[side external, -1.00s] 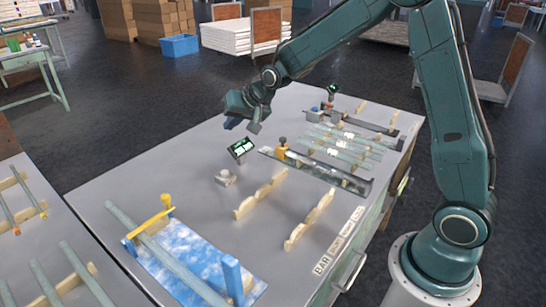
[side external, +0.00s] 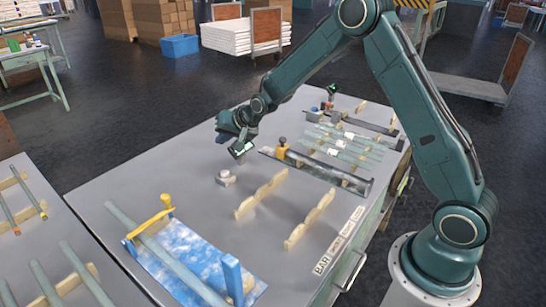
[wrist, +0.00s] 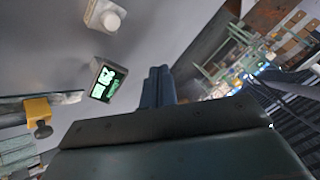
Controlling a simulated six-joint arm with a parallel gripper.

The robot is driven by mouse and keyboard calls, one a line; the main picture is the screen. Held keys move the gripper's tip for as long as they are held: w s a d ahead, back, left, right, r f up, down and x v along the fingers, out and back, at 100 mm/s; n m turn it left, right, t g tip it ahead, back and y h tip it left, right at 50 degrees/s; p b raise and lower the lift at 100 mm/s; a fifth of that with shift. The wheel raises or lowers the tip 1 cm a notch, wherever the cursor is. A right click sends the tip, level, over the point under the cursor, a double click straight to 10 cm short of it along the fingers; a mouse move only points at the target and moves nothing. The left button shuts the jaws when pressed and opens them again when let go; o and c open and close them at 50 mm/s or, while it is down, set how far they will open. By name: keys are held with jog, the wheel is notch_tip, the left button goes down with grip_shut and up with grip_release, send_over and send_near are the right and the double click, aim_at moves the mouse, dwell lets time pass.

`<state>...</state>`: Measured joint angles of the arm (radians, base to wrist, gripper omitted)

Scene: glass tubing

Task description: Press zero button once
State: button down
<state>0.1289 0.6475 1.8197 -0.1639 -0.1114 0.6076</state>
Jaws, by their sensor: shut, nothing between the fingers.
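The zero button is most likely the round white knob on a small grey box (side external: 226,178) standing on the grey table; it also shows at the top of the wrist view (wrist: 112,20). A small display with lit green-white digits (side external: 239,149) stands behind it; it also shows in the wrist view (wrist: 105,83). My gripper (side external: 222,138) is shut and empty, its blue fingers together in the wrist view (wrist: 158,75). It is above the table, beyond the button box in the side view and apart from it. My wrist partly covers the display.
A dark rail with a yellow clamp (side external: 281,149) lies right of the display. Wooden notched racks (side external: 262,192) stand right of the button. A blue-and-white mat with a glass tube and posts (side external: 185,255) is at the front left. Table around the button is clear.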

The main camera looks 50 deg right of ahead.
aim_at(227, 174)
jog(key=shift+f, duration=0.15)
jog(key=shift+f, duration=4.25)
jog(key=shift+f, duration=0.1)
jog(key=shift+f, duration=0.3)
jog(key=shift+f, duration=0.55)
jog(key=shift+r, duration=0.95)
jog(key=shift+r, duration=0.1)
jog(key=shift+r, duration=2.4)
